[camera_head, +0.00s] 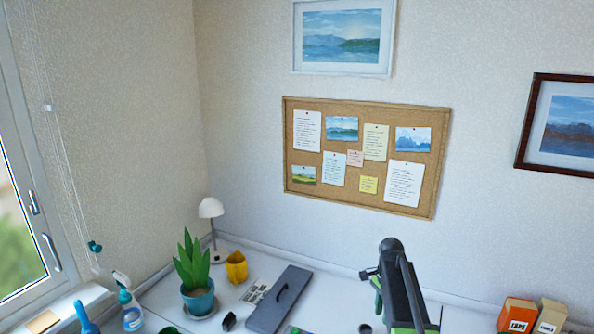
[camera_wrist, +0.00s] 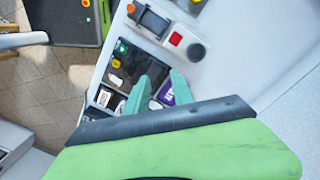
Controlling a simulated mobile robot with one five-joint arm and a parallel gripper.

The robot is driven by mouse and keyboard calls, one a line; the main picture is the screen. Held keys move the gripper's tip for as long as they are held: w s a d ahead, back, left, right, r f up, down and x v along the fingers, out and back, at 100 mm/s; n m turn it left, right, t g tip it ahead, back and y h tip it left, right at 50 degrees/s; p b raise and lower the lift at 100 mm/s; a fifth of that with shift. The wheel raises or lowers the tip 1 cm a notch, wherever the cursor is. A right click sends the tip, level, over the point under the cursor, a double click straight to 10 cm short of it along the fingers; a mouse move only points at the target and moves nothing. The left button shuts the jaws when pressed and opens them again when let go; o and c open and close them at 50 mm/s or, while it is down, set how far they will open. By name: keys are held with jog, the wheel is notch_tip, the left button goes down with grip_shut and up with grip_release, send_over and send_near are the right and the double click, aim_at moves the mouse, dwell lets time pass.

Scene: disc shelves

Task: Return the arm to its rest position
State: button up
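My arm (camera_head: 398,285) rises at the lower middle right of the head view, dark with green parts, in front of the pale surface. Its gripper end cannot be made out there. In the wrist view my gripper (camera_wrist: 160,88) shows two teal fingers that stand apart. A purple and white item (camera_wrist: 166,95) shows between and behind the fingers. It seems to lie beyond them in a dark compartment, and I see no grip on it.
A device with a red button (camera_wrist: 176,39) lies beyond the fingers.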

jog(key=s+a+n, duration=1.3)
jog(key=s+n, duration=0.1)
jog(key=s, duration=0.1)
jog(key=shift+s+a+f+n+t+b, duration=0.3)
jog(key=shift+s+a+f, duration=0.1)
jog(key=shift+f, duration=0.05)
